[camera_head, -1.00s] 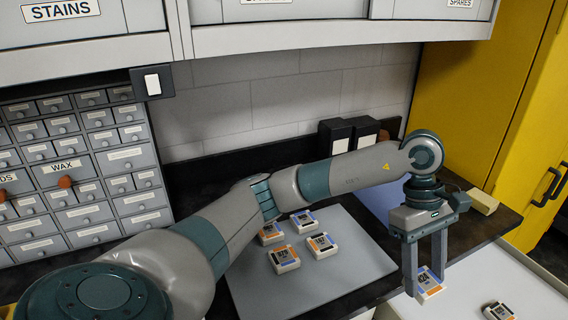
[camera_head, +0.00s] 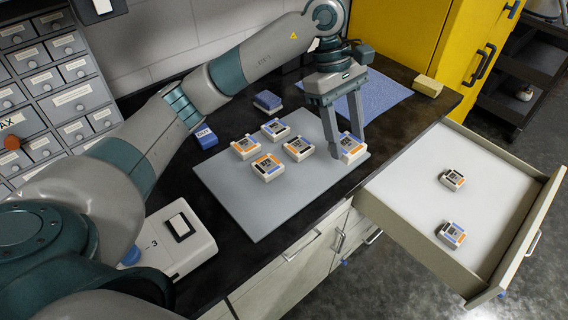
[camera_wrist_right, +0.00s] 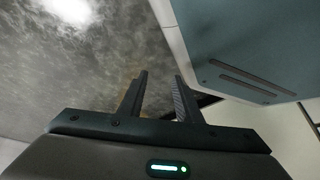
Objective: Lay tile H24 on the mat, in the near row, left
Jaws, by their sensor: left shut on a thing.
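My left gripper (camera_head: 345,143) is shut on a white tile (camera_head: 352,149) with orange and blue marks. It holds the tile low at the right end of the grey mat (camera_head: 235,200); I cannot tell whether the tile touches the mat. Its label is too small to read as H24. On the mat lie several tiles: one at the back (camera_head: 275,130), one at the left (camera_head: 245,147), one at the right (camera_head: 298,149) and one nearer (camera_head: 267,167). My right gripper (camera_wrist_right: 160,80) shows in the right wrist view, fingers apart and empty.
An open drawer (camera_head: 400,195) at the right holds two tiles, one farther (camera_head: 452,180) and one nearer (camera_head: 450,235). A blue cloth (camera_head: 385,100) and yellow block (camera_head: 428,86) lie behind. A white device (camera_head: 175,240) stands left. The mat's near part is bare.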

